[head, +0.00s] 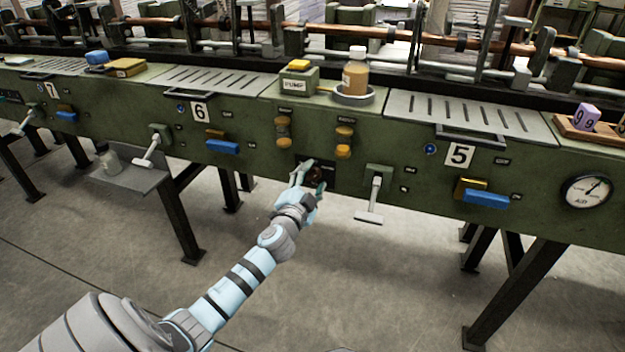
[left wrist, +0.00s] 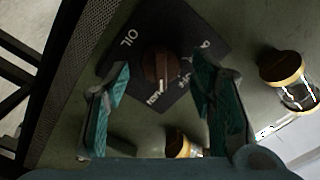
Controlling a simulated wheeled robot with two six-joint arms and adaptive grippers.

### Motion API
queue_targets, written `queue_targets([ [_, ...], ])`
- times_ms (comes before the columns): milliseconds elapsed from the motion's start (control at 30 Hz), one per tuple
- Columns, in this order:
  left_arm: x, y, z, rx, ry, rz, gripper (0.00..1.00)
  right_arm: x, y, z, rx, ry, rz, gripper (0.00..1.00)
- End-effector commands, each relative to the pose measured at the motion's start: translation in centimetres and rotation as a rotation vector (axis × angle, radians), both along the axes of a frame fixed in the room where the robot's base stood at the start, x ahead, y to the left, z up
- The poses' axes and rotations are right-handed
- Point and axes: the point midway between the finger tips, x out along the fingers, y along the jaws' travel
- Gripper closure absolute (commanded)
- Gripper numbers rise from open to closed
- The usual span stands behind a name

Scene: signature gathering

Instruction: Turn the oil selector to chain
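The oil selector is a dark brown round knob (left wrist: 163,66) on a black plate (left wrist: 135,40) marked OIL in the left wrist view. Its pale pointer mark is directed at the lower part of the plate, close to a label I cannot read clearly. In the head view the knob (head: 316,174) is partly hidden by my left gripper (head: 308,176). That gripper, also in the left wrist view (left wrist: 160,68), is open, with one teal finger on either side of the knob. I see gaps between the fingers and the knob. My right gripper is out of view.
A handle lever (head: 372,195) sticks out right of the selector. Amber-and-brass fittings (head: 344,140) sit above it. A pump box (head: 297,78) and a bottle (head: 355,70) stand on the bench top. The floor in front is clear.

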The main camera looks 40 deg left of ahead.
Motion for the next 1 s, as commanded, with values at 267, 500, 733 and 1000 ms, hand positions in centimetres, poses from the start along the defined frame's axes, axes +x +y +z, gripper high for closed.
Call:
queue_targets([
  [267,-0.4,-0.1,0.0,0.0,-0.001,0.0,0.49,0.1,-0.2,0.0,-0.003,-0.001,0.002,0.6],
  [500,-5.7,-2.0,-0.1,0.001,0.002,-0.003,0.49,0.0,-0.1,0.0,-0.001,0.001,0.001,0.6],
  [733,-10.5,-3.7,0.0,0.001,0.001,-0.002,0.49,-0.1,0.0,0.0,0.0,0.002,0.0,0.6],
  [1000,-11.3,-4.0,0.0,0.0,-0.001,0.001,0.49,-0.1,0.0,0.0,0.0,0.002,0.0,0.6],
])
